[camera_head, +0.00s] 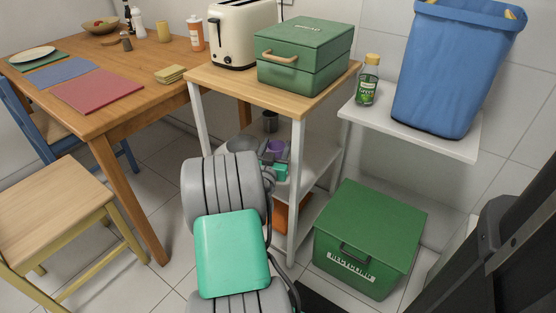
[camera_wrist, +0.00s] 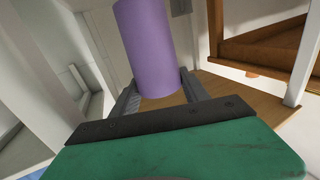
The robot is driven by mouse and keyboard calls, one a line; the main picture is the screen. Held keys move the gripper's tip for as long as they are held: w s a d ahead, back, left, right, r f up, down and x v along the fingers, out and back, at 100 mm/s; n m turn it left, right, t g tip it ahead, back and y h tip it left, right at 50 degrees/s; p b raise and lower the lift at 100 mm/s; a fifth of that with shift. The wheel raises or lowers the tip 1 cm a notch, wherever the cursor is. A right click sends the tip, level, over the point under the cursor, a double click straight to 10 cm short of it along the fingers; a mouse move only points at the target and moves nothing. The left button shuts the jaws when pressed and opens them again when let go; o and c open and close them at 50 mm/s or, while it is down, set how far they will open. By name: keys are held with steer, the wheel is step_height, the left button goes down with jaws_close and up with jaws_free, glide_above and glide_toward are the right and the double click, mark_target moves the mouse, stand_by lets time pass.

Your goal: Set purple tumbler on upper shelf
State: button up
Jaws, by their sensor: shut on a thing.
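The purple tumbler (camera_wrist: 148,45) stands out large in the wrist view, between the two fingers of my gripper (camera_wrist: 160,78). My gripper is shut on it. In the head view only a small part of the purple tumbler (camera_head: 278,146) shows, beyond my gripper (camera_head: 274,160), which my arm partly hides. They are below the wooden top of the white-legged rack (camera_head: 226,85), in front of or within its shelf space; I cannot tell which. A white shelf (camera_head: 318,151) shows under the wooden top. Whether the tumbler touches a shelf is not clear.
A cream toaster (camera_head: 239,34) and a green bread box (camera_head: 305,55) stand on the rack's top. A dark cup (camera_head: 270,121) and a grey pot (camera_head: 240,146) are beneath it. A green recycling bin (camera_head: 370,235) stands right of the rack legs. A dining table (camera_head: 150,75) stands left.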

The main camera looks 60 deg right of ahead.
mark_target(278, 149)
steer(key=d+f, duration=0.1)
steer(key=d+f+b, duration=0.1)
steer(key=f, duration=0.1)
steer(key=shift+w+d+f, duration=0.3)
steer(key=shift+w+d, duration=0.05)
steer(key=shift+d, duration=0.05)
steer(key=shift+d+f+b, duration=0.2)
steer(key=shift+f+b, duration=1.15)
steer(key=shift+f, duration=0.5)
steer(key=o, duration=1.3)
steer(key=shift+r, duration=0.1)
steer(key=shift+o, duration=0.2)
